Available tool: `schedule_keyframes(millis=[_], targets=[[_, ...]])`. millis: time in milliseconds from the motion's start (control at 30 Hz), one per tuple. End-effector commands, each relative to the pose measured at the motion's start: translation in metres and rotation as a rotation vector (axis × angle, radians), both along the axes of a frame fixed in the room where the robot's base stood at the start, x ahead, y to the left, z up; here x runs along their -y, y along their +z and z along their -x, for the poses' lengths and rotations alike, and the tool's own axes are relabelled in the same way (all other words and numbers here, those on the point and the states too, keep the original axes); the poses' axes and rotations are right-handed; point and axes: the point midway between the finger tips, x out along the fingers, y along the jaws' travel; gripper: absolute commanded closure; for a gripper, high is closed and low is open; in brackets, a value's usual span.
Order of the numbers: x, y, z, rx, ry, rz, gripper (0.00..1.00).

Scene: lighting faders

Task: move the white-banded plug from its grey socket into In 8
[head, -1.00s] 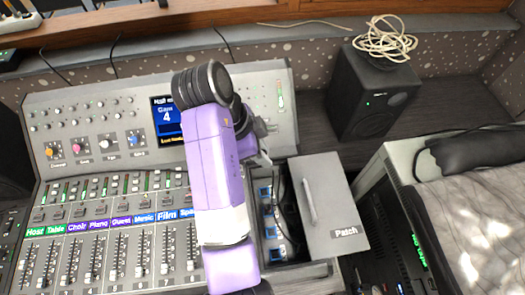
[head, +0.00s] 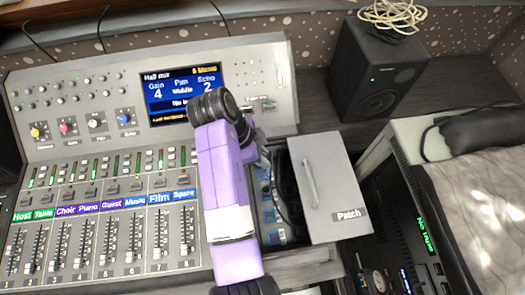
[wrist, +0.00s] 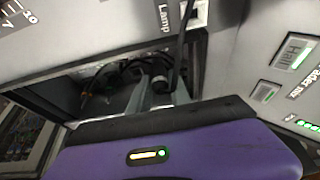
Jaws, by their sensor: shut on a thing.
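My gripper (wrist: 162,94) is shut on a small dark plug (wrist: 160,84) with a pale end, seen between the fingers in the wrist view. Whether it has a white band is too small to tell. In the head view my purple arm mostly hides the gripper (head: 262,150), which is above the far end of the open patch compartment (head: 272,240). Blue-framed sockets (head: 268,190) line the compartment's left side. Their labels are not readable, so In 8 and the grey socket cannot be picked out. Dark cables run inside the compartment.
The Patch lid (head: 330,190) with its handle lies to the right of the compartment. The fader desk (head: 110,235) and its screen (head: 182,92) are on the left. A black speaker (head: 375,75) stands behind. A Lamp socket (wrist: 196,14) holds a dark stem in the wrist view.

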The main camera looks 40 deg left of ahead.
Motion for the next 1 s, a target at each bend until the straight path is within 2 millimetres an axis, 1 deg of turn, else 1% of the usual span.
schedule_keyframes(millis=[267,733,867,1000], targets=[[0.0,-0.016,0.0,0.0,0.001,0.0,1.0],[0.0,-0.057,0.001,-0.001,0.001,0.001,1.0],[0.0,-0.064,0.0,0.0,0.001,0.0,1.0],[0.0,-0.066,0.0,0.0,0.001,0.0,1.0]])
